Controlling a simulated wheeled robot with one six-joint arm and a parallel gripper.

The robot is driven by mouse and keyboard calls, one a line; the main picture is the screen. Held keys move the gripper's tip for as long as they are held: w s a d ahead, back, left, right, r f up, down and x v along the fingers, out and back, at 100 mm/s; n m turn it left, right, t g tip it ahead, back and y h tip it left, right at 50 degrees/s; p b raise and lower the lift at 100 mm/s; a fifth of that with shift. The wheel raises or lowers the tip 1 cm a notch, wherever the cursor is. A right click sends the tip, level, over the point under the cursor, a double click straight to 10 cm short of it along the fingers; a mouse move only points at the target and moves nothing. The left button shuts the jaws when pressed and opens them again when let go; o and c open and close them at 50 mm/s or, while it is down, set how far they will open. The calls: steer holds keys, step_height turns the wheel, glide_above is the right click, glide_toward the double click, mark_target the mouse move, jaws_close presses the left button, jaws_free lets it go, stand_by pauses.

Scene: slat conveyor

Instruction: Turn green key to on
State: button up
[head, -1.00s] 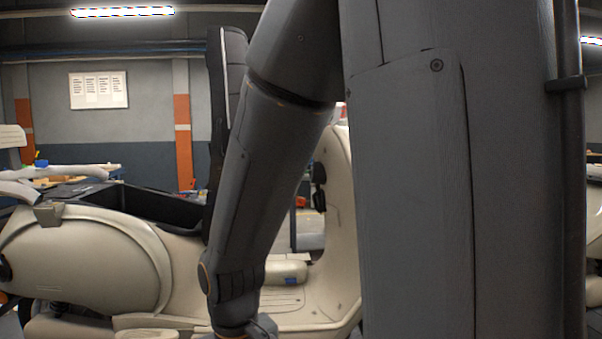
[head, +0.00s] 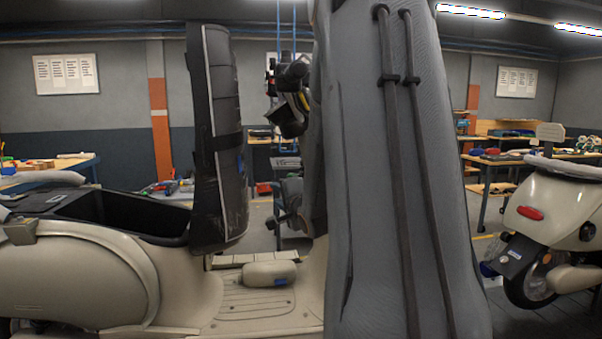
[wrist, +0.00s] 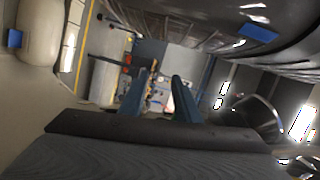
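I see no green key in either view. A beige scooter (head: 75,270) stands across the left and middle of the head view, its black seat (head: 218,130) tipped upright. My large grey arm link hides the scooter's front end. In the wrist view, my gripper (wrist: 159,90) shows as two blue fingers standing apart with nothing between them. The dark seat with a blue tag (wrist: 258,33) spans the top right of that view. I cannot make out my gripper clearly in the head view.
A beige rounded piece with a blue tag (head: 270,273) lies on the scooter's footboard (head: 250,305). Another beige scooter (head: 565,205) stands at the right. Workbenches with tools line the back wall. An open dark bin (head: 120,210) shows under the raised seat.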

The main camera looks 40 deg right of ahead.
steer(key=s+d+r+m+t+h, duration=0.1)
steer(key=s+d+r+m+h, duration=0.15)
steer(key=d+r+m, duration=0.2)
steer(key=p+x, duration=0.1)
steer(key=x, duration=0.5)
steer(key=shift+w+n+y, duration=0.3)
steer(key=shift+n+y, duration=0.15)
steer(key=shift+d+f, duration=0.15)
steer(key=shift+c, duration=0.5)
jaws_close()
steer(key=shift+r+t+h+b, duration=0.2)
steer(key=shift+t+h+b, duration=0.55)
steer(key=shift+b, duration=1.65)
steer(key=shift+r+t+b, duration=0.2)
steer(key=shift+t+b, duration=0.35)
steer(key=shift+b, duration=0.2)
steer(key=shift+s+t+h+b, duration=0.1)
steer(key=shift+t+h+b, duration=0.3)
steer(key=shift+b, duration=1.3)
steer(key=shift+s+r+n+t+b, duration=0.15)
steer(key=shift+t+b, duration=0.25)
steer(key=shift+b, duration=0.55)
steer(key=shift+w+r+n+t+b, duration=0.15)
steer(key=shift+t+b, duration=0.25)
steer(key=shift+b, duration=0.55)
